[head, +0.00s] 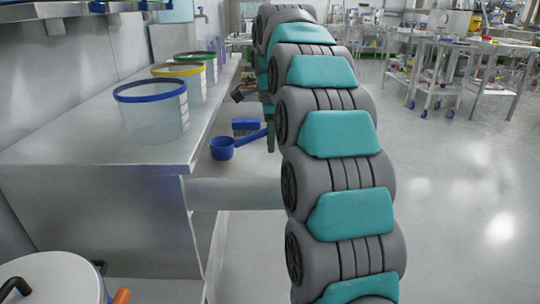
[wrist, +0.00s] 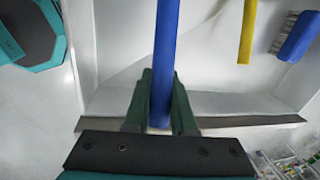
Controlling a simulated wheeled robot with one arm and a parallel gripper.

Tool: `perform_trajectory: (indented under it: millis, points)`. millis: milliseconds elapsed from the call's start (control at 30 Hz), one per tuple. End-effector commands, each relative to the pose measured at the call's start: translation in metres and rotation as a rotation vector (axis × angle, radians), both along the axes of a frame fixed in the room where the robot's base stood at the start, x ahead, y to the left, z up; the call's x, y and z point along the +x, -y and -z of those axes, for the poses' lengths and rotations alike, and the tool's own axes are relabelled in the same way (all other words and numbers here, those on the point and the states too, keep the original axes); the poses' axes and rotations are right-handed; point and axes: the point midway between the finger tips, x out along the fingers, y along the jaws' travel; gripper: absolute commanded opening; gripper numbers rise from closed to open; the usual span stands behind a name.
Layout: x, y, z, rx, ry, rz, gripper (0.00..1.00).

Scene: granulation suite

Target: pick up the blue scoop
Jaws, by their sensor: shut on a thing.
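The blue scoop (head: 222,149) shows in the head view at the right edge of the steel bench, its round bowl to the left and its handle reaching right to my gripper (head: 270,138). In the wrist view the blue handle (wrist: 166,50) runs between the two dark green fingers of my gripper (wrist: 161,95), which are shut on it. The scoop's bowl is out of the wrist view. Whether the scoop touches the surface below it I cannot tell.
A blue brush (head: 245,126) lies just behind the scoop. A yellow handle (wrist: 247,32) shows in the wrist view. Clear tubs with blue (head: 152,112), yellow (head: 180,72) and green rims (head: 197,58) stand on the bench (head: 95,145). Open floor (head: 455,180) lies right.

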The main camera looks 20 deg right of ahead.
Motion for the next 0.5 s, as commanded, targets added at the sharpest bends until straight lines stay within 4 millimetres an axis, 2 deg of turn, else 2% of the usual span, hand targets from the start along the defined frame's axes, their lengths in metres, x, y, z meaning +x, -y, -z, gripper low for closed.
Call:
perform_trajectory:
  millis: [233,500]
  points:
    - [0.000,0.000,-0.034,-0.001,0.004,0.001,0.00]
    - [0.001,0.000,-0.053,0.000,0.002,0.001,0.00]
